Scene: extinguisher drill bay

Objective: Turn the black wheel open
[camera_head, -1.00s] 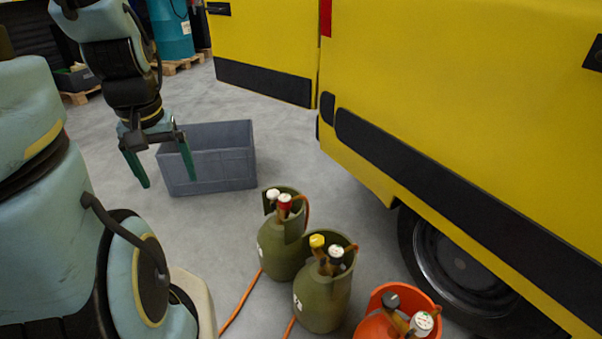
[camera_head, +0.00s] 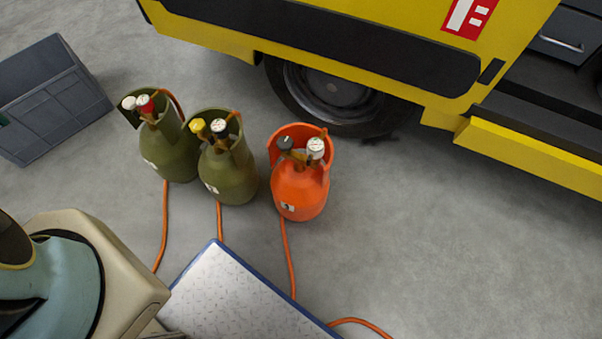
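The black wheel (camera_head: 285,143) sits on top of the orange gas cylinder (camera_head: 300,192), left of a round white gauge (camera_head: 316,147). The cylinder stands upright on the floor with its collar around the back of the valve. Whether the wheel is open or closed does not show. Only a sliver of dark green, seemingly one fingertip of my gripper (camera_head: 3,119), shows at the left edge in front of the grey crate, far from the wheel. The rest of my gripper is out of frame.
Two olive cylinders stand to the left, one with a red wheel (camera_head: 145,103), one with a yellow wheel (camera_head: 197,125). Orange hoses run toward a pale blue-edged panel (camera_head: 235,295). The yellow truck (camera_head: 215,35) stands behind. Floor right of the orange cylinder is clear.

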